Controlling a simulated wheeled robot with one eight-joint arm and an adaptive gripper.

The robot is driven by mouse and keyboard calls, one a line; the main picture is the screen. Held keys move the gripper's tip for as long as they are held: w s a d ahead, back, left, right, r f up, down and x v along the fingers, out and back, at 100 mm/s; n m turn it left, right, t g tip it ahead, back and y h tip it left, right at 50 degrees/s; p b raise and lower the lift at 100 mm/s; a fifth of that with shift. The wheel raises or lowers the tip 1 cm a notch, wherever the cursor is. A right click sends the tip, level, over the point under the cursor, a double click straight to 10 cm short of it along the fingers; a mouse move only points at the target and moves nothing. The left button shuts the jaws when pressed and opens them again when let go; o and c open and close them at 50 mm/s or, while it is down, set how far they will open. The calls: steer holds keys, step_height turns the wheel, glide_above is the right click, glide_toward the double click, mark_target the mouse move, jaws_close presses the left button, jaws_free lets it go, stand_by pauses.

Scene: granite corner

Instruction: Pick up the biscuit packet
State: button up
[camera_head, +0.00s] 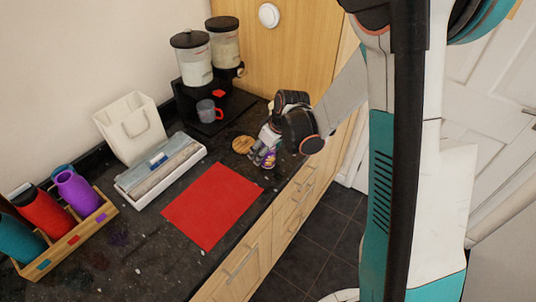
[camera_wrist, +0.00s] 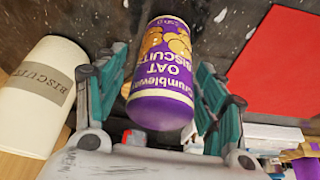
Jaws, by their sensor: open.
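The biscuit packet (camera_wrist: 163,70) is a purple cylinder with a pale band, biscuit pictures and the words "OAT BISCUIT". In the wrist view it lies between the two green fingers of my gripper (camera_wrist: 158,80). The fingers are open, one on each side, with a visible gap on the right; contact on the left is unclear. In the head view the packet (camera_head: 269,160) shows at the counter's front edge, partly hidden by my gripper (camera_head: 263,156).
A cream canister (camera_wrist: 42,98) marked "BISCUIT" stands close beside the packet. A round wooden top (camera_head: 243,144) shows there in the head view. A red mat (camera_head: 212,205) lies to the left, bare.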

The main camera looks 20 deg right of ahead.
steer(key=c, duration=1.2)
steer(key=shift+r, duration=0.1)
steer(key=shift+c, duration=0.3)
